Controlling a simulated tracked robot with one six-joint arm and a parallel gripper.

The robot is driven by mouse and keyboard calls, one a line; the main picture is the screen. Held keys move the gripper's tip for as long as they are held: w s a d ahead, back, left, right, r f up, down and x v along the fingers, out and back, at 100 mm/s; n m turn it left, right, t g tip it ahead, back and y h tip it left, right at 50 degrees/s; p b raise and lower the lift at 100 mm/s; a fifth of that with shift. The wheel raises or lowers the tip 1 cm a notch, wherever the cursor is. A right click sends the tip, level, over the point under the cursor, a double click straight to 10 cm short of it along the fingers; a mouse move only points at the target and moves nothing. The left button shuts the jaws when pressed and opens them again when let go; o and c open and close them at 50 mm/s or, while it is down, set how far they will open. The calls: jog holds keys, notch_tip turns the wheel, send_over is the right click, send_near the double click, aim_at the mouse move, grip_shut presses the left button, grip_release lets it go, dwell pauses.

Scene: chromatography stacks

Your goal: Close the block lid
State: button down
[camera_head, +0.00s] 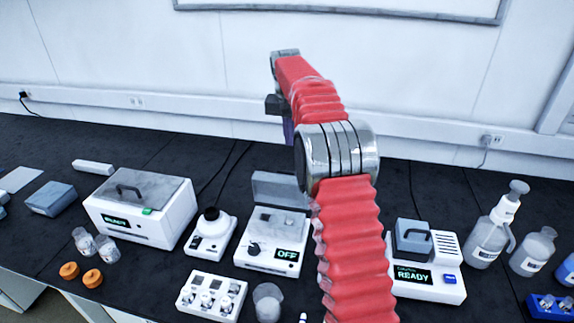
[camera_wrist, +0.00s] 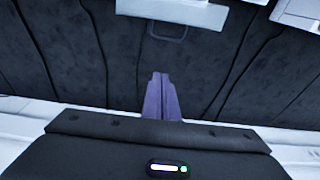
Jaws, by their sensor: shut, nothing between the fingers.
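A white heater-like unit with a knob and an OFF display (camera_head: 270,244) stands on the bench near the middle of the head view. Its grey hinged lid (camera_head: 278,188) stands raised at the back, partly hidden by my arm. My gripper (camera_wrist: 160,80) shows in the wrist view as two purple fingers, shut together and empty, above the dark bench. In the head view my gripper (camera_head: 289,131) is mostly behind my arm, up behind the raised lid. A thin grey handle (camera_wrist: 168,36) hangs from a pale edge at the top of the wrist view; I cannot tell whose it is.
A white READY box with a lid (camera_head: 140,205) stands left, with a stirrer-like unit (camera_head: 210,234) beside it. A Column READY unit (camera_head: 425,265) and bottles (camera_head: 492,235) stand right. A vial rack (camera_head: 211,297) and beaker (camera_head: 268,300) are in front. The wall is behind.

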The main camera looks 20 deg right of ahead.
jog(key=shift+w+f, duration=0.1)
dwell(0.3)
send_over(283, 186)
jog(key=w+d, duration=0.3)
jog(key=w, duration=0.1)
jog(key=shift+f, duration=4.55)
jog(key=shift+s+d, duration=0.1)
jog(key=shift+d, duration=0.1)
